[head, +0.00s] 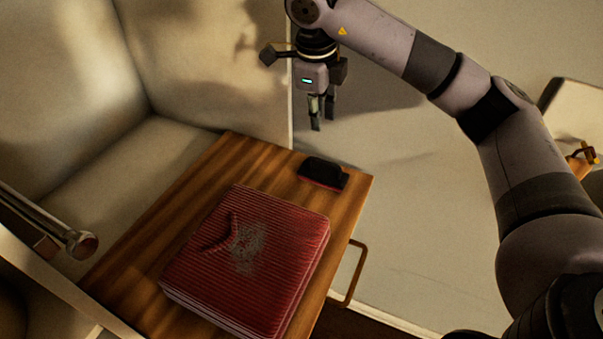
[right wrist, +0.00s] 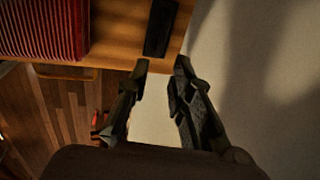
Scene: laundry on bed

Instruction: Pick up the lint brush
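The lint brush (head: 323,172), black on top with a red edge below, lies on the wooden surface (head: 358,190) near its far right corner. It also shows as a dark shape (right wrist: 160,28) at the top of the right wrist view, partly cut off. My right gripper (head: 322,119) hangs above and beyond the brush, fingers pointing down, apart from it. In the right wrist view its two fingers (right wrist: 161,66) stand apart with nothing between them. My left gripper is not in view.
A folded red ribbed cloth (head: 290,250) with a grey lint patch lies near the brush. A pale upholstered seat (head: 150,160) is behind and left. A metal bar (head: 60,230) juts in at left. A handle (head: 355,275) sticks out from the wooden surface's right side.

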